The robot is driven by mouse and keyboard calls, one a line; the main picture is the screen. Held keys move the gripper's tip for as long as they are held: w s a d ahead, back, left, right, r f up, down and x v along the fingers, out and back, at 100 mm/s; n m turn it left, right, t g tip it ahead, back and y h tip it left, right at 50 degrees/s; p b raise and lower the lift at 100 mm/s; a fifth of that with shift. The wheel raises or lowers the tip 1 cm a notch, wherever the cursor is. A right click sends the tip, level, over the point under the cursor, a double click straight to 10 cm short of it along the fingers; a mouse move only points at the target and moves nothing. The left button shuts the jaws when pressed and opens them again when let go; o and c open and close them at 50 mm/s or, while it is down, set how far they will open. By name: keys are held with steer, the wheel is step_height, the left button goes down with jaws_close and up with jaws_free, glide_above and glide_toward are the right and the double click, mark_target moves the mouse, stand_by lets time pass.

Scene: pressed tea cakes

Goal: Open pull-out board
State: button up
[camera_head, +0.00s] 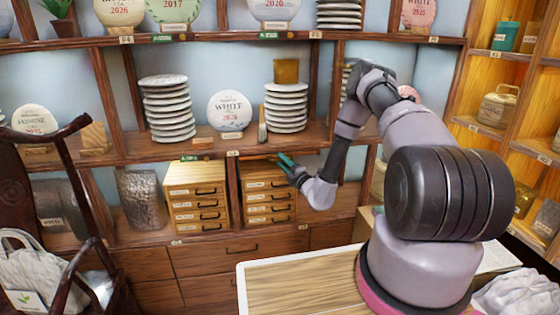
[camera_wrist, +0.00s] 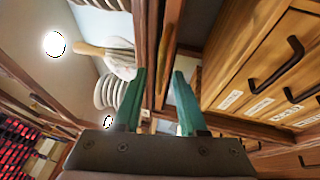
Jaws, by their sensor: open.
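My gripper (camera_head: 284,160) reaches the shelving just above the right-hand small drawer chest (camera_head: 268,196), under the middle shelf's front edge. In the wrist view, which is turned on its side, its two teal fingers (camera_wrist: 161,72) are apart with nothing held. A thin wooden strip (camera_wrist: 169,45), seemingly the pull-out board's front edge, shows between the fingertips. The shelf edge (camera_wrist: 141,30) runs beside it, near the left finger. I cannot tell whether the fingers touch the board. In the head view the board is hard to make out beside my gripper.
The chest's drawers with dark handles (camera_wrist: 277,65) lie close to the right finger. Stacked tea cakes (camera_head: 287,108) and a wooden-handled tool (camera_head: 262,125) stand on the shelf above. A second chest (camera_head: 196,195) is to the left. A wooden table (camera_head: 300,285) stands in front.

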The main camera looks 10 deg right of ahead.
steer(key=shift+x, duration=0.95)
jaws_close()
stand_by(0.8)
